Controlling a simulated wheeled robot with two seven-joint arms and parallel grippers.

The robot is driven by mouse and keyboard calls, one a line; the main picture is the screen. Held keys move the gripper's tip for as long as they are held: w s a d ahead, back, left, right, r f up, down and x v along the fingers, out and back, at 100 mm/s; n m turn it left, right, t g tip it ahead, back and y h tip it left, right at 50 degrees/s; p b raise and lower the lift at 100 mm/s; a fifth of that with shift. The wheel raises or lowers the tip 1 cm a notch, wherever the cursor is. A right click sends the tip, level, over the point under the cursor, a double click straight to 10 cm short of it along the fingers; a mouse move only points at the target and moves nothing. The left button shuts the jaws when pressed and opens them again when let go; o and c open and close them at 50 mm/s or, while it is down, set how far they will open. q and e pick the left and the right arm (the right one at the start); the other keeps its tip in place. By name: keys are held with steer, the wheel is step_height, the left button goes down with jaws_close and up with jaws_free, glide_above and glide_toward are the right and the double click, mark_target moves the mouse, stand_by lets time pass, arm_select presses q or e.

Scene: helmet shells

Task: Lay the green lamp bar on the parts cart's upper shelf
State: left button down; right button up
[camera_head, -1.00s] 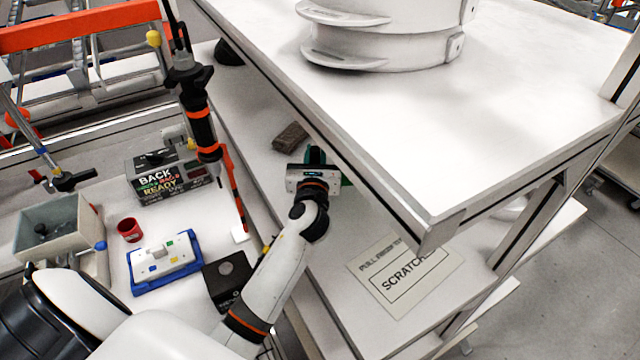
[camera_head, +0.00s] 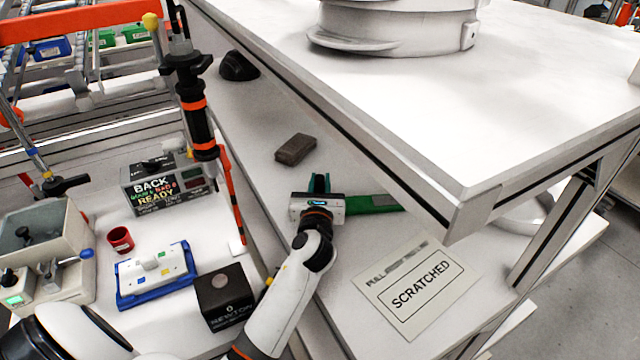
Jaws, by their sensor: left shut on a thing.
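The green lamp bar (camera_head: 372,204) is at the parts cart's lower level, partly hidden under the overhanging front edge of the upper shelf (camera_head: 500,130). I cannot tell whether it touches the surface below. My left gripper (camera_head: 319,186) is shut on the bar's left end, over the lower shelf (camera_head: 265,115). The upper shelf's right and far parts run out of view. My right gripper is not in view.
White helmet shells (camera_head: 395,30) stand at the upper shelf's back; its front is bare. A brown block (camera_head: 296,149), a dark rounded thing (camera_head: 238,66) and a "SCRATCHED" sign (camera_head: 418,288) lie on the lower shelf. A black-and-orange tool (camera_head: 196,105) hangs at left.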

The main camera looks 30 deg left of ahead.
arm_select(q)
steer(key=c, duration=1.3)
jaws_free()
steer(key=shift+f, duration=0.1)
steer(key=shift+o, duration=0.2)
steer(key=shift+r, duration=0.25)
steer(key=b+v, duration=0.1)
steer(key=v, duration=0.9)
steer(key=shift+s+d+f, duration=0.2)
steer(key=shift+s, duration=0.15)
steer(key=shift+s+d+r+b, duration=0.1)
steer(key=shift+s+d+b, duration=0.2)
steer(key=shift+s, duration=0.25)
